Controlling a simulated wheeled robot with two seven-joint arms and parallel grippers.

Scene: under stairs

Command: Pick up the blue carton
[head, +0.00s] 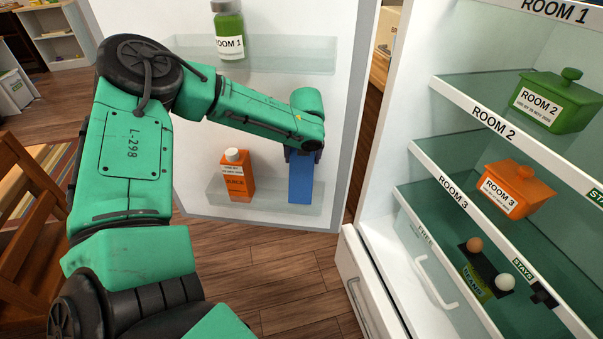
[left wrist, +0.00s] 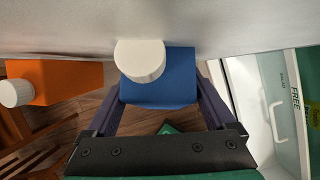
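The blue carton (head: 301,185) stands upright on the lower shelf of the open fridge door, to the right of the orange carton. In the left wrist view the blue carton (left wrist: 165,82) shows its white cap at the top. My left gripper (head: 303,155) is at the upper part of the blue carton. In the left wrist view the left gripper (left wrist: 160,95) has its dark fingers spread wide, one on each side of the carton. They are very close to its sides; contact is hard to tell. My right gripper is in neither view.
An orange carton (head: 236,176) with a white cap stands beside the blue one. A green bottle (head: 229,32) is on the upper door shelf. The fridge at right holds a green pot (head: 556,103) and an orange pot (head: 514,189). A wooden chair (head: 30,220) is at left.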

